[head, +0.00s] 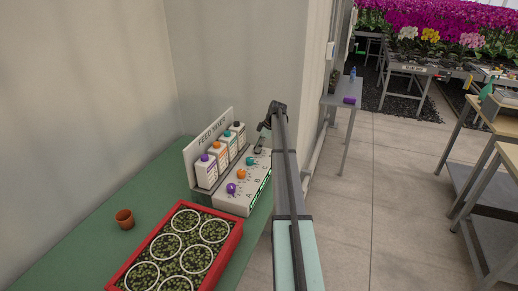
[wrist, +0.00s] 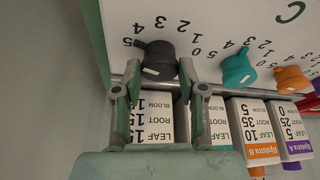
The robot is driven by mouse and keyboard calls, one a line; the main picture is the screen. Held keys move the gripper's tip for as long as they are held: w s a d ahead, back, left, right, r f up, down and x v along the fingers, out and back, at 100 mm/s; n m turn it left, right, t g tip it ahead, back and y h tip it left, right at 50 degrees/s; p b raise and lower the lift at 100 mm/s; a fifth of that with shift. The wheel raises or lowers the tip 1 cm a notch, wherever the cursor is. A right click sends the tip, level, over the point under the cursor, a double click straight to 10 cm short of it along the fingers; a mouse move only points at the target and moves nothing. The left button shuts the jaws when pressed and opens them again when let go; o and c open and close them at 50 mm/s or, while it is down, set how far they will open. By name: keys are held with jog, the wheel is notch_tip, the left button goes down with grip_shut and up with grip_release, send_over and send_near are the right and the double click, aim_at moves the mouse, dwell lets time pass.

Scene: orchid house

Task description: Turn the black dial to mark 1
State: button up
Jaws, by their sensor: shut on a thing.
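The black dial (wrist: 160,62) sits on the white feed mixer panel (wrist: 205,15), below an arc of numbers from 5 on the left to 0 on the right in the wrist view. A short nub on its upper left faces the 5. My gripper (wrist: 160,84) is shut on the black dial, one finger at each side. In the head view my gripper (head: 260,149) is at the far end of the dial row and hides the black dial.
Teal (head: 250,161), orange (head: 241,174) and purple (head: 231,188) dials stand along the panel. Labelled bottles (head: 207,170) stand behind them. A red tray (head: 122,279) of round pots and a terracotta pot (head: 125,219) are on the green bench (head: 75,258).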

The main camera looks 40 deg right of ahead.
jog(key=m+b, duration=0.1)
jog(key=m+h+b, duration=0.1)
jog(key=m, duration=0.1)
jog(key=m+t+b, duration=0.1)
jog(key=m, duration=0.1)
jog(key=shift+s+a+f+h, duration=0.2)
jog(key=shift+a+h, duration=0.1)
jog(key=shift+h, duration=0.1)
jog(key=m+h+b, duration=0.1)
jog(key=m, duration=0.2)
jog(key=m+h+b, duration=0.1)
jog(key=m, duration=0.2)
jog(key=shift+a+r+m, duration=0.1)
jog(key=shift+a+m, duration=0.1)
jog(key=shift+m, duration=0.1)
jog(key=m+h, duration=0.1)
jog(key=m, duration=0.2)
jog(key=m+h+b, duration=0.1)
jog(key=m, duration=0.2)
jog(key=shift+w+a+g, duration=0.1)
jog(key=shift+w+g, duration=0.1)
jog(key=shift+g, duration=0.2)
jog(key=m+g, duration=0.1)
jog(key=m, duration=0.2)
jog(key=m+h+b, duration=0.1)
jog(key=m, duration=0.1)
jog(key=shift+w+a+m+g+h, duration=0.1)
jog(key=shift+m+g+h, duration=0.2)
jog(key=shift+m+g, duration=0.1)
jog(key=o, duration=1.1)
